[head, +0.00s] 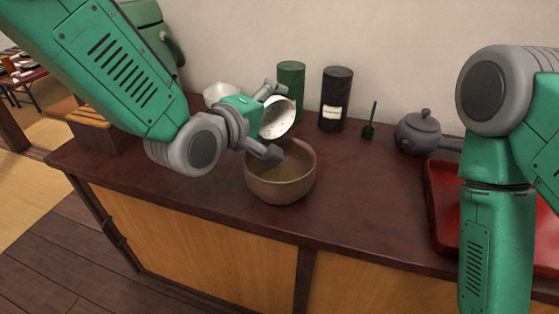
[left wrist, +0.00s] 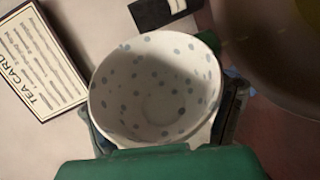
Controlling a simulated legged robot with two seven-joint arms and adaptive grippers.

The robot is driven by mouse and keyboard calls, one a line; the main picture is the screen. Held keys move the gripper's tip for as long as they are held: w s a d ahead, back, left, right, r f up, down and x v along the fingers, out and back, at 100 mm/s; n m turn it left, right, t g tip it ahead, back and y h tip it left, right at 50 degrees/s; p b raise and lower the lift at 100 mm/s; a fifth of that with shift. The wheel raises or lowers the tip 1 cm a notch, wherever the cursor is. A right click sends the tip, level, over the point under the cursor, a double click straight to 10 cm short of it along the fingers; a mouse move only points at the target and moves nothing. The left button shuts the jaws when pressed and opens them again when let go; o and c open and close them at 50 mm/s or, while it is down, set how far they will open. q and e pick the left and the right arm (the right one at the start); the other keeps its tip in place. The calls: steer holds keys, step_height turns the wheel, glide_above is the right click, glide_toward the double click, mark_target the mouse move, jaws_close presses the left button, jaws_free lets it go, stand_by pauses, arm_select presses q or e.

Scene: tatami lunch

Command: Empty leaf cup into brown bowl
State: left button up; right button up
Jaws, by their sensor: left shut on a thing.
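The leaf cup (head: 278,118) is white with grey-blue dots. My left gripper (head: 268,122) is shut on it, with a finger on either side, and holds it tilted above the back left of the brown bowl (head: 280,188). In the left wrist view the cup (left wrist: 155,85) shows its dotted inside, with no leaves visible in it. The bowl stands upright on the counter, with something yellowish-brown low inside it. A dark rounded shape at the upper right of the left wrist view looks like the bowl (left wrist: 275,45). My right gripper is out of view.
Behind the bowl stand a green canister (head: 290,85), a black canister (head: 335,98) and a small dark scoop-like tool (head: 369,122). A grey teapot (head: 418,133) and a red tray (head: 443,210) are at the right. The counter right of the bowl is clear.

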arm_select(q)
steer(key=shift+w+a+r+n+p, duration=0.1)
steer(key=shift+w+r+n+p, duration=0.2)
steer(key=shift+r+p, duration=0.45)
steer(key=w+a+f+n+g+h+p, duration=0.1)
steer(key=w+a+f+n+g+h, duration=0.3)
steer(key=n, duration=0.7)
steer(key=w+f+g, duration=0.2)
steer(key=w+g, duration=0.1)
steer(key=g, duration=0.1)
steer(key=shift+a+f+n+p, duration=0.3)
steer(key=shift+a+p, duration=0.05)
steer(key=shift+a, duration=0.05)
